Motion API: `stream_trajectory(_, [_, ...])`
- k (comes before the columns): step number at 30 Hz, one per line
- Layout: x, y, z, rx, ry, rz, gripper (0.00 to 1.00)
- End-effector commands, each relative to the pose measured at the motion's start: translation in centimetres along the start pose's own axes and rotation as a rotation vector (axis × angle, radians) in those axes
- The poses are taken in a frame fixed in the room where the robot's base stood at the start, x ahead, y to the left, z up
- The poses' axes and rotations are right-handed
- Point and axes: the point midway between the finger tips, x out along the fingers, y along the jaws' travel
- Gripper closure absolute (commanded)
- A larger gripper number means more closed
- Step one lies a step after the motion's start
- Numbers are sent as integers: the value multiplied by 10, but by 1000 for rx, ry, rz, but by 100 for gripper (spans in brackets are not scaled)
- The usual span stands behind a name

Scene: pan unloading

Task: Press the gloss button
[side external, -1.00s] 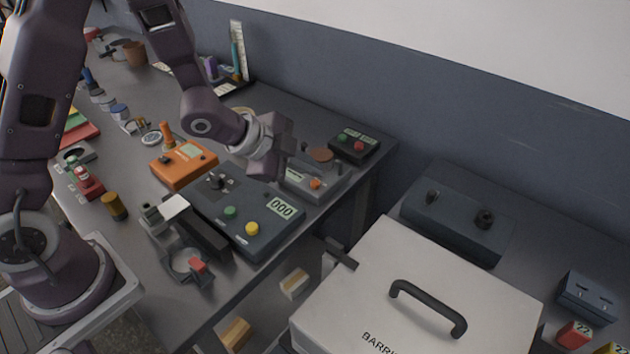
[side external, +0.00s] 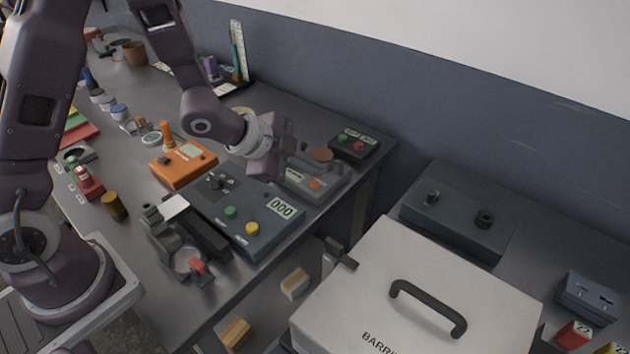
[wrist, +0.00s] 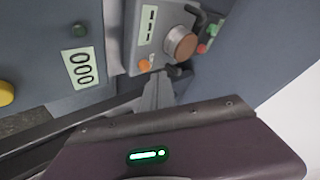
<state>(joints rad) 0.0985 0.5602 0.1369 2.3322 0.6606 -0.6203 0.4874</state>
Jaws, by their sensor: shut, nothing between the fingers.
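No label reading "gloss" is legible, so I cannot tell which button it is. A grey instrument (side external: 318,189) has an orange button (side external: 315,183) and a brown round disc (side external: 320,154). The wrist view also shows this orange button (wrist: 145,65) and disc (wrist: 180,45). A dark panel (side external: 238,219) beside it has a green button (side external: 231,211), a yellow button (side external: 252,229) and a display reading 000 (side external: 281,207). My gripper (wrist: 159,88) is shut and empty. It hangs by the grey instrument, its tips appearing just below the orange button in the wrist view; contact cannot be told.
An orange meter (side external: 183,164) stands to the left. A dark box with red and green buttons (side external: 354,143) is at the bench's back right. A clamp-like fixture (side external: 185,262) is in front. A pale lidded box (side external: 415,290) stands right of the bench edge.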

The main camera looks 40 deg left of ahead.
Motion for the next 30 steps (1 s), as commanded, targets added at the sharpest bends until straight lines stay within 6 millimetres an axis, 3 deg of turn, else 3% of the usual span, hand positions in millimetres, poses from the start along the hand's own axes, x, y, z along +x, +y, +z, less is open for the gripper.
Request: stream_trajectory(30, [6,4,5,0,0,0,100])
